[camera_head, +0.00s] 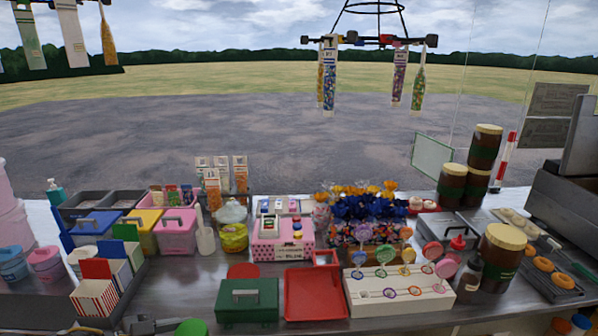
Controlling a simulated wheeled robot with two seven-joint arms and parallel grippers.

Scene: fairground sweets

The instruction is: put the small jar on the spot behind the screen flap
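A pale, see-through flap (433,157) stands upright at the back right, left of the stacked brown jars. The spot behind it is not clearly visible. A small yellow-green jar (234,237) stands left of the middle of the counter, below a glass jar (232,212) with a domed lid. A small dark bottle or jar (469,275) stands at the right; I cannot tell which is the small jar meant. A grey metal part (150,325) at the bottom left edge may be my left gripper; its fingers are not clear. My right gripper is not in view.
A white lollipop stand (400,302), red tray (315,295) and green box (247,302) line the front. Coloured boxes (176,232) crowd the left. Packets hang overhead from a rack (375,40).

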